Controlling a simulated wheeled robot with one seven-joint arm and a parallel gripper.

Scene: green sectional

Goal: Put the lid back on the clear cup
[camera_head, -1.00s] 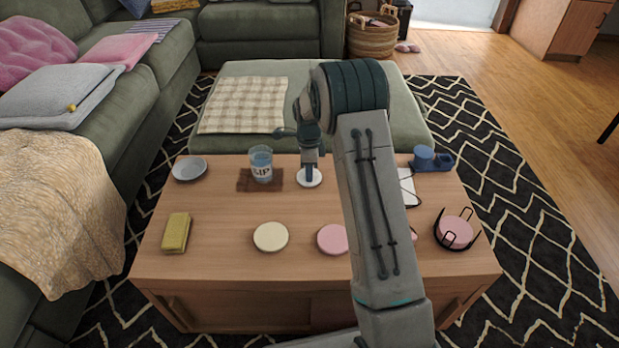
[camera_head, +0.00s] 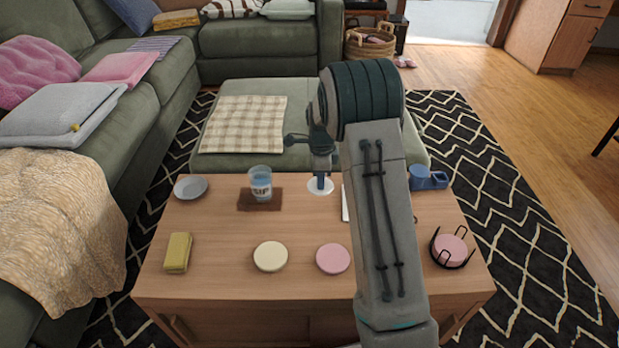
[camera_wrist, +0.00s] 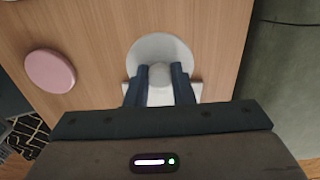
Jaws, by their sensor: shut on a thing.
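The clear cup (camera_head: 260,190), with a bluish body and dark "SIP" lettering, stands upright and uncovered on a dark brown mat (camera_head: 246,205) at the table's back. The round white lid (camera_head: 313,189) is right of the cup in the head view. My gripper (camera_head: 320,182) is shut on the lid's knob. The wrist view shows the lid (camera_wrist: 143,50) flat beneath my gripper (camera_wrist: 160,75), with the pale knob between the dark fingers. The lid is apart from the cup; any gap between it and the table is hard to judge.
The table (camera_head: 210,225) also holds a grey dish (camera_head: 190,187), yellow sponge (camera_head: 177,252), cream disc (camera_head: 270,256), pink disc (camera_head: 333,258), wire holder (camera_head: 452,249) and blue caddy (camera_head: 428,178). My arm hides part of the right side. The ottoman (camera_head: 250,165) is behind.

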